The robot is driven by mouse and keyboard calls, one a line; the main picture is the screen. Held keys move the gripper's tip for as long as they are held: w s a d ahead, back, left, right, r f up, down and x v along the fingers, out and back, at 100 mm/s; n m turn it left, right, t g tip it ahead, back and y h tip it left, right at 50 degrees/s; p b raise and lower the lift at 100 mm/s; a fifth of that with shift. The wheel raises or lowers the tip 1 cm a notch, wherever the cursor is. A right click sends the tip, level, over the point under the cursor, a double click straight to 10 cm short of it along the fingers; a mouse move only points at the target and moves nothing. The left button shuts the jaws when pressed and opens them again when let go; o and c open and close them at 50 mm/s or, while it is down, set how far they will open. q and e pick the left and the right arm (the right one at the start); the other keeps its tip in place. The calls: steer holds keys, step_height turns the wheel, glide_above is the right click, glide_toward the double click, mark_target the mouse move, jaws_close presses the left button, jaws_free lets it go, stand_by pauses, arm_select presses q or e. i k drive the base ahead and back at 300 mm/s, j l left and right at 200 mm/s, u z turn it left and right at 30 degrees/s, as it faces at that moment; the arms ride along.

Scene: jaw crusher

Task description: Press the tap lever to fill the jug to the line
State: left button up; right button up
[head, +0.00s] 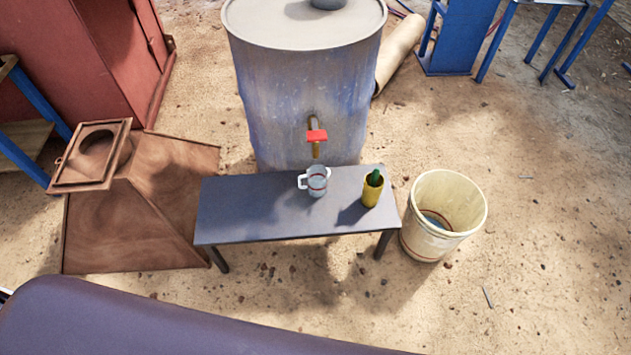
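The tap (315,122) sticks out of the front of a blue-grey drum (300,100). Its red lever (317,136) is on top, with the brass spout (316,151) below. A clear jug (318,184) with a white handle on its left stands upright on the small grey table (250,210), beneath the spout. A red line runs around the jug. Whether it holds water is too small to tell. Neither of my grippers shows in the head view.
A yellow cup (372,191) with something green in it stands right of the jug. A cream bucket (442,215) with some liquid stands on the ground right of the table. Brown metal parts (130,220) lie at the left. Open sandy ground (540,260) lies at the right.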

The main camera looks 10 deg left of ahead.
mark_target(314, 135)
steer(key=i+j, duration=0.1)
steer(key=j, duration=0.4)
steer(key=i+j, duration=0.1)
steer(key=j, duration=0.4)
steer(key=i+j, duration=0.1)
steer(key=j, duration=0.4)
steer(key=i+j, duration=0.15)
steer(key=j, duration=0.35)
steer(key=z, duration=1.2)
